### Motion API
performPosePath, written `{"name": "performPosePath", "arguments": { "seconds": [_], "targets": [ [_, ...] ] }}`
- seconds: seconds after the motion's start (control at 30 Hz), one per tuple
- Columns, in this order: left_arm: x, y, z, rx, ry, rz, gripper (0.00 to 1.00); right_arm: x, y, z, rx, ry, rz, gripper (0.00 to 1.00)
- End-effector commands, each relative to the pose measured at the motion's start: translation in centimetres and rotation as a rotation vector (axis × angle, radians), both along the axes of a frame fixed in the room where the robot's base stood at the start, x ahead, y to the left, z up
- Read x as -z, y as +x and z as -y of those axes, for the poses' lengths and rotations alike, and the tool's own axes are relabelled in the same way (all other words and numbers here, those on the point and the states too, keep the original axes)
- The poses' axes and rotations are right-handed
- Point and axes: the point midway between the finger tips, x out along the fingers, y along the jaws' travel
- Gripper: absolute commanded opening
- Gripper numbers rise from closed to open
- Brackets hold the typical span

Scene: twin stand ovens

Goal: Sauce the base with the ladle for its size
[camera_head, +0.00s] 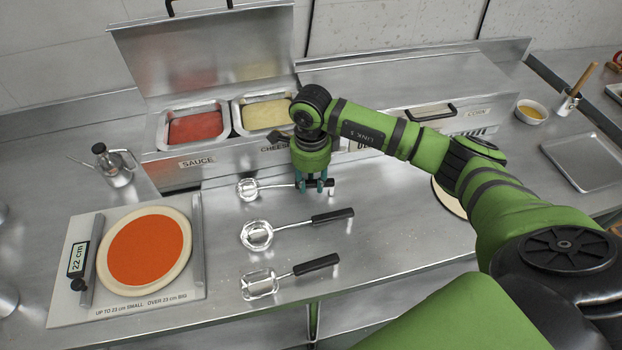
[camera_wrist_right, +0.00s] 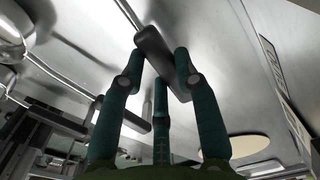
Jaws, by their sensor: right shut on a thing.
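The pizza base (camera_head: 186,232) lies on the measuring board (camera_head: 65,310), with orange-red sauce (camera_head: 149,250) spread over it inside a pale rim. The board's display reads 22 cm; its print says up to 23 cm small, over 23 cm big. My right gripper (camera_head: 315,186) is shut on the black handle of the back ladle (camera_head: 247,189), which lies at or close to the counter. In the right wrist view that handle (camera_wrist_right: 158,52) sits between the fingers. The middle ladle (camera_head: 257,235) and front ladle (camera_head: 259,284) lie on the counter. My left gripper is out of view.
The sauce pan (camera_head: 195,126) and cheese pan (camera_head: 266,114) stand behind under a raised lid (camera_head: 210,50). An oil can (camera_head: 117,167) is at the left. A pale disc (camera_head: 447,198) lies partly behind my arm. A tray (camera_head: 584,161) and a bowl (camera_head: 531,111) are at the right.

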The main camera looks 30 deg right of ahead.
Motion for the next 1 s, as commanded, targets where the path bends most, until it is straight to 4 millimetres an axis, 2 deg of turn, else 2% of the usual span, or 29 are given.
{"name": "performPosePath", "arguments": {
  "seconds": [0.17, 0.2, 0.23, 0.53, 0.67, 0.77, 1.0],
  "targets": [
    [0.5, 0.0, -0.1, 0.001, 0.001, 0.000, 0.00, 0.4, 0.0, 0.0, 0.000, 0.000, 0.001, 0.00],
    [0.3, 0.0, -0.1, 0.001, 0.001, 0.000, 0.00, 0.3, 0.0, 0.0, 0.000, 0.000, 0.001, 0.48],
    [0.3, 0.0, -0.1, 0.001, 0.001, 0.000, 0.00, 0.3, 0.0, 0.0, 0.000, 0.000, 0.001, 0.59],
    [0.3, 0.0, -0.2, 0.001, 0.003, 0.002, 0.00, 0.3, 0.0, 0.0, 0.000, 0.000, 0.000, 0.59],
    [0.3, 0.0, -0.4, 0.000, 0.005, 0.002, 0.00, -0.3, 0.1, 0.0, 0.000, 0.000, 0.002, 0.59],
    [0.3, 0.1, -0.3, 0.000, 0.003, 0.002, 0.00, -1.8, 0.1, 0.0, -0.002, 0.001, 0.005, 0.59],
    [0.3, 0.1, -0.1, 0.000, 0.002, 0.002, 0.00, -6.9, 0.1, 0.0, -0.001, 0.001, 0.007, 0.59]
  ]
}}
